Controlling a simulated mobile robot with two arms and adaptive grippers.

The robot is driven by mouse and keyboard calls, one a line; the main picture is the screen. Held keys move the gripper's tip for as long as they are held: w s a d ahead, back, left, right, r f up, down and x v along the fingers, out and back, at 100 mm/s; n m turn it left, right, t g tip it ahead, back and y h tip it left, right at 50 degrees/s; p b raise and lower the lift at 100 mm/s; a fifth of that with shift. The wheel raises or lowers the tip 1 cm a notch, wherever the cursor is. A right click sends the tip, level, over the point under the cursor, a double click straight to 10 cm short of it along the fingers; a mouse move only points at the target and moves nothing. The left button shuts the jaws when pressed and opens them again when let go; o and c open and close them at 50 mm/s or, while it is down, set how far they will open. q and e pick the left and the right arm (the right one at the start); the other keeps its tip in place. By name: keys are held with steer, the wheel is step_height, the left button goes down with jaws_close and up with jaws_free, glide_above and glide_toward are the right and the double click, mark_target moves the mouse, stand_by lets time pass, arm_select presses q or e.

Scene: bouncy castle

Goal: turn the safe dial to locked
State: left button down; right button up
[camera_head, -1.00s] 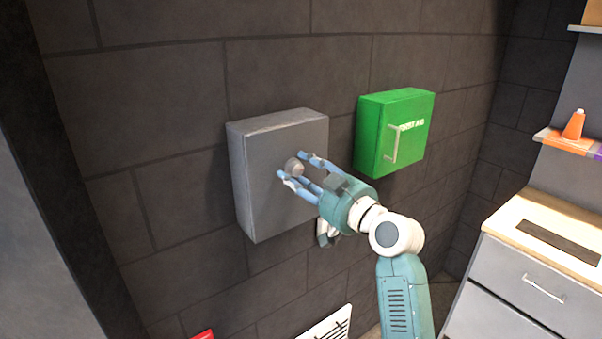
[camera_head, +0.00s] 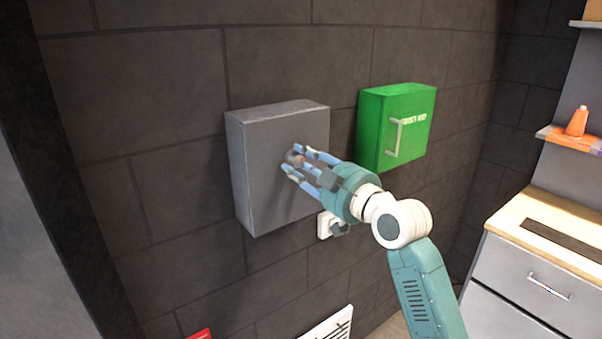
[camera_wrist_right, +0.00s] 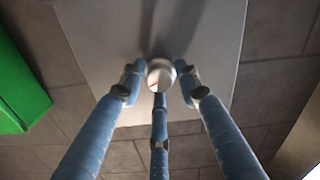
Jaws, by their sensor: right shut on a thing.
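The grey safe (camera_head: 262,190) is a box mounted on the dark block wall, with its door face towards me. Its round dial (camera_head: 296,157) sits on that face and is partly hidden by my fingers. In the right wrist view the dial (camera_wrist_right: 160,75) is a pale knob with a thin red mark. My right gripper (camera_head: 301,162) reaches in from the right, its blue fingers closed around the dial. In the wrist view its fingertips (camera_wrist_right: 158,82) press at the left, right and near sides of the knob. My left gripper is not in view.
A green first-aid box (camera_head: 384,140) hangs on the wall right of the safe. A white wall fitting (camera_head: 324,225) is below the safe. The wall left of the safe is clear.

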steer(key=n, duration=0.1)
steer(key=n+b, duration=0.1)
steer(key=n, duration=0.1)
steer(key=shift+w+d+f+n+b, duration=0.1)
steer(key=shift+d+f+n+b, duration=0.05)
steer(key=shift+f+n+b, duration=0.2)
steer(key=n, duration=0.3)
steer(key=shift+r+n, duration=0.2)
steer(key=shift+n, duration=0.15)
steer(key=n, duration=0.2)
steer(key=shift+r+n+p, duration=0.15)
steer(key=shift+n+p, duration=0.15)
steer(key=shift+p, duration=0.1)
steer(key=shift+n+p, duration=0.8)
steer(key=shift+n, duration=1)
steer(key=shift+r, duration=0.1)
steer(key=o, duration=1.2)
steer(key=shift+c, duration=0.2)
steer(key=v, duration=1.2)
